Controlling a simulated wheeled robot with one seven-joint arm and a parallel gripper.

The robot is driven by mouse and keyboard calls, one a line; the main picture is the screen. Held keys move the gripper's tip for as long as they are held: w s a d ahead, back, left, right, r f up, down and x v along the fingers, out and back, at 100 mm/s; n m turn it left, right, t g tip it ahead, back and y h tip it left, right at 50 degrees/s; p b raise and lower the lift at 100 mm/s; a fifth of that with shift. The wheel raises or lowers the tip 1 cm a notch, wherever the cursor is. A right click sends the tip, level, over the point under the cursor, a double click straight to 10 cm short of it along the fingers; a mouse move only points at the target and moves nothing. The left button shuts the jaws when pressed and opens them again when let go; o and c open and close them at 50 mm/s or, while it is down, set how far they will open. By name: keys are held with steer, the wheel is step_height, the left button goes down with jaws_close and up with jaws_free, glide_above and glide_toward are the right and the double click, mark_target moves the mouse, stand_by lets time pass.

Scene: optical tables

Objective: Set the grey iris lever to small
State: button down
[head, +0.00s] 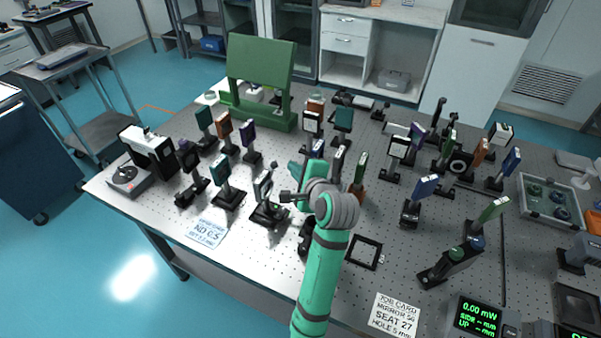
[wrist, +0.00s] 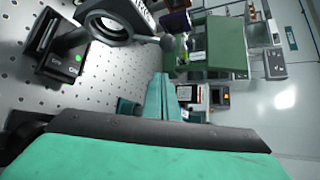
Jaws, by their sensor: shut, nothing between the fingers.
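The iris (wrist: 108,25) is a dark ring with a pale round opening, at the upper left of the wrist view. A short grey lever (wrist: 167,42) with a ball end sticks out from its side toward the middle. The iris stands on a black base (wrist: 62,62) with small white markings and a green dot. In the head view the iris appears to be the dark mount (head: 264,189) just left of my gripper (head: 294,169). My teal fingers (wrist: 161,76) are shut and empty, their tips close to the lever's ball end. I cannot tell whether they touch it.
Several upright optic mounts crowd the perforated table (head: 150,208). A green stand (head: 260,62) rises behind. A black square frame (head: 365,252) and a job card (head: 394,315) lie at the front. An ND card (head: 208,232) lies front left.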

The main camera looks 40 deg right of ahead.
mark_target(272, 172)
steer(key=shift+w+a+r, duration=0.1)
steer(key=shift+a+r, duration=0.35)
steer(key=shift+a, duration=0.35)
steer(key=shift+w+a+r, duration=0.1)
steer(key=shift+a+r, duration=0.35)
steer(key=shift+a, duration=0.35)
steer(key=shift+a, duration=0.1)
